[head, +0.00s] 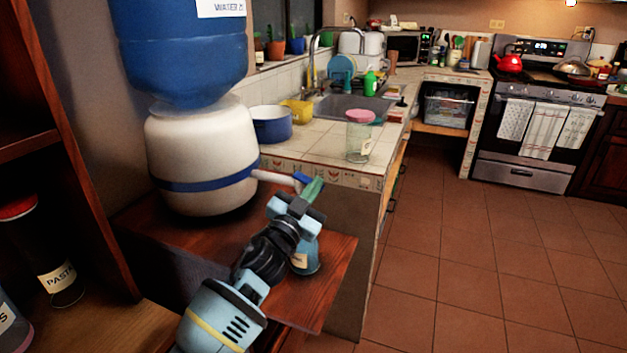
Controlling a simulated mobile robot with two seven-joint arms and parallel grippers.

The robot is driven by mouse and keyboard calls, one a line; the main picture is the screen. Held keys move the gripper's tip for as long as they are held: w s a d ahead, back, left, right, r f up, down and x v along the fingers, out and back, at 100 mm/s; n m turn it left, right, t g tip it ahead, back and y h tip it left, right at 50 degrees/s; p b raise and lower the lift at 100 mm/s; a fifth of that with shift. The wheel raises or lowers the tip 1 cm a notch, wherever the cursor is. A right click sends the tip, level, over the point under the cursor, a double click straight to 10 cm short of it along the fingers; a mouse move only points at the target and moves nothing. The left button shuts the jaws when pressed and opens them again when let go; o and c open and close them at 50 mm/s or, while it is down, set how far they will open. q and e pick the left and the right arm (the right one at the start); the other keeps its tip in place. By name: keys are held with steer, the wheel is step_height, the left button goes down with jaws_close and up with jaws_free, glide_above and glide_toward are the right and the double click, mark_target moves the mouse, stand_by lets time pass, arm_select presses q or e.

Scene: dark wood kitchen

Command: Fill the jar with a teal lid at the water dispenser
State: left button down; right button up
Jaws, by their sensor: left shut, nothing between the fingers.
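A large white water dispenser (200,150) with a blue band stands on a wooden stand, with a blue water bottle (185,50) upside down on top. Its pale spigot (272,177) with a blue tap end (301,179) points right. My left gripper (312,189) is shut and empty, with its fingertips at or very close to the tap end; I cannot tell whether they touch. A bluish jar (308,260) with a pale label stands below, partly hidden behind my left gripper and wrist. Its top is hidden, so no teal lid shows. My right gripper is not in view.
The wooden stand (335,275) has bare space at its right edge. A pink-lidded jar (358,146), a blue pot (272,124) and a yellow container (297,111) stand on the tiled counter. A shelf with a pasta jar (55,265) is at left. The floor at right is clear.

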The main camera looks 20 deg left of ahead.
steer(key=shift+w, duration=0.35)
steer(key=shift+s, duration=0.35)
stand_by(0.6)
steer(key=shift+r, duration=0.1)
arm_select(q)
step_height(320, 180, up, 4)
steer(key=d+p, duration=0.1)
steer(key=p, duration=0.2)
steer(key=v, duration=1)
steer(key=shift+d, duration=0.2)
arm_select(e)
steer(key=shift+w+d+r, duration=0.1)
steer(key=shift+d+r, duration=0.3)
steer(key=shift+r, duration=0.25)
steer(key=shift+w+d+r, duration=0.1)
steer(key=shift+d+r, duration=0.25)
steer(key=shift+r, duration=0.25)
arm_select(q)
steer(key=shift+f, duration=0.15)
